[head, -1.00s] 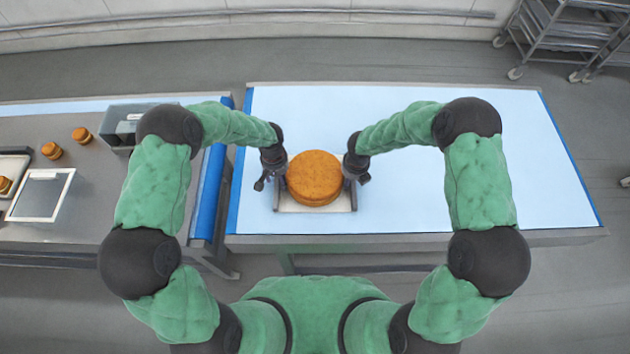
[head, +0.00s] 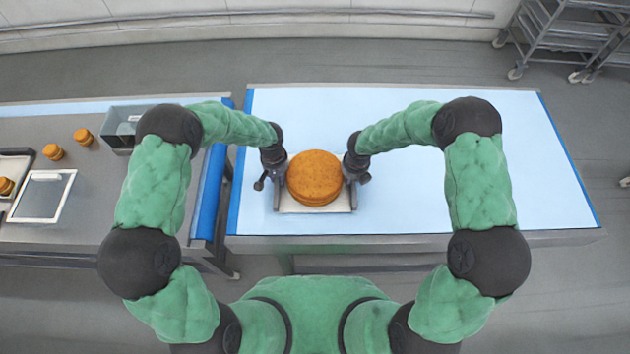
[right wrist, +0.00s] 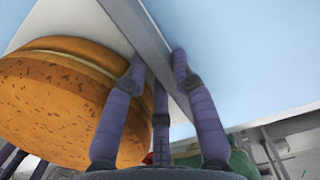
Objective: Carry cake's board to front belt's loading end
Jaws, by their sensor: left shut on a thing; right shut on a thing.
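A round, filled brown cake (head: 314,177) sits on a light board (head: 312,208) with grey side rails, over the front belt (head: 430,180) near its left end. My left gripper (head: 266,181) is shut on the board's left side. My right gripper (head: 357,174) is shut on its right side. In the right wrist view, the fingers of my right gripper (right wrist: 160,62) stand on both sides of the board's grey rail (right wrist: 150,45), with the cake (right wrist: 70,100) to the left. I cannot tell whether the board touches the belt.
A second bench (head: 100,215) stands at the left, separated by a narrow gap. It holds small filled rounds (head: 83,136), a grey bin (head: 118,130) and a white-framed tray (head: 42,197). The front belt is clear to the right of the board. A wheeled rack (head: 570,40) stands at the back right.

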